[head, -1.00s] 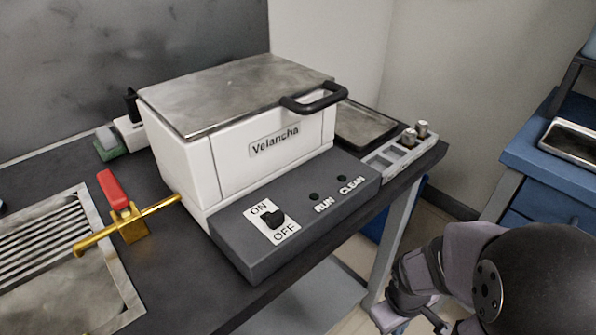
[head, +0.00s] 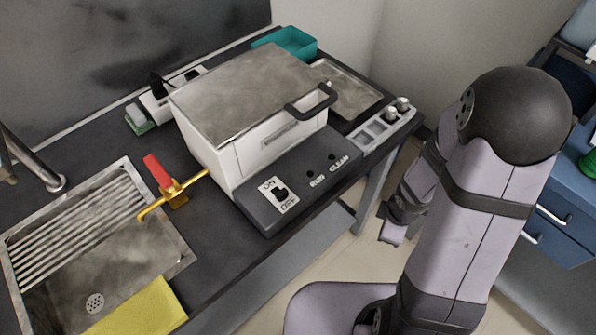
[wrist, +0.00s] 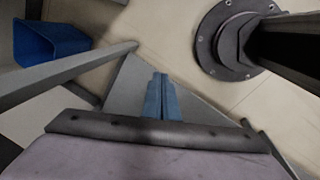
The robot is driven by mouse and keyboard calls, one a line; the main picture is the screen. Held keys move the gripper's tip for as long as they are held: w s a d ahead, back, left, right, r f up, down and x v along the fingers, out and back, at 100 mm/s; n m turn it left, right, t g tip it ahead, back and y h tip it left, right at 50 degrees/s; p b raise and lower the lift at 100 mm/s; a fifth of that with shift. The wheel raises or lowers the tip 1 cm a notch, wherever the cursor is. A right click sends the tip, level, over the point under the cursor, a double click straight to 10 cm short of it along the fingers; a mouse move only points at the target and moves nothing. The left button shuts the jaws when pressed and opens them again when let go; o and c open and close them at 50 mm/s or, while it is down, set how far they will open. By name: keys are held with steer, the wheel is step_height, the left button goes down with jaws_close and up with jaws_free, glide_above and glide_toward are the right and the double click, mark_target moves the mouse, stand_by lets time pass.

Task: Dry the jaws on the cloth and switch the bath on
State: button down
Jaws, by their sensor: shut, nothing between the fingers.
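The bath is a white box (head: 232,158) with a grey metal lid (head: 250,92), shut, and a black handle. On its dark front panel is a black switch (head: 280,193) between the words ON and OFF; I cannot tell its setting. A yellow cloth (head: 140,308) lies at the sink's front edge, partly cut off by the frame. My gripper (head: 391,238) hangs off the table's front right side, pointing down, apart from cloth and bath. In the wrist view its blue-grey jaws (wrist: 161,97) are together and empty, over the floor.
Left of the bath are a metal sink (head: 165,236) and a brass tap with a red lever (head: 157,170). A teal tray (head: 288,43), a metal plate and a grey rack (head: 385,125) are at the right. Blue drawers (head: 560,222) stand farther right.

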mark_target(282, 195)
steer(key=s+a+r+n+y+p, duration=0.2)
steer(key=a+r+n+p, duration=0.2)
steer(key=r+p, duration=0.6)
steer(key=s+a+r+n+y+p, duration=0.3)
steer(key=a+r+n+p, duration=0.1)
steer(key=r+p, duration=0.6)
steer(key=s+a+r+n+g+y+p, duration=0.1)
steer(key=s+a+r+n+y+p, duration=0.1)
steer(key=r+p, duration=0.8)
steer(key=a+n+y+p, duration=0.1)
steer(key=a+n+p, duration=0.1)
steer(key=p, duration=0.3)
steer(key=shift+s+a+r, duration=0.3)
steer(key=shift+a+r, duration=0.05)
steer(key=shift+a, duration=0.5)
steer(key=shift+f, duration=0.1)
steer(key=b+x, duration=0.2)
steer(key=x, duration=0.1)
steer(key=w+b+x, duration=0.1)
steer(key=b+x, duration=0.2)
steer(key=x, duration=0.1)
steer(key=a+r+b+x, duration=0.1)
steer(key=b+x, duration=0.2)
steer(key=x, duration=0.1)
steer(key=shift+w, duration=0.25)
steer(key=shift+w+a+p, duration=0.2)
steer(key=shift+a+p, duration=0.1)
steer(key=shift+p, duration=0.05)
steer(key=shift+w+a, duration=0.3)
steer(key=shift+w, duration=0.05)
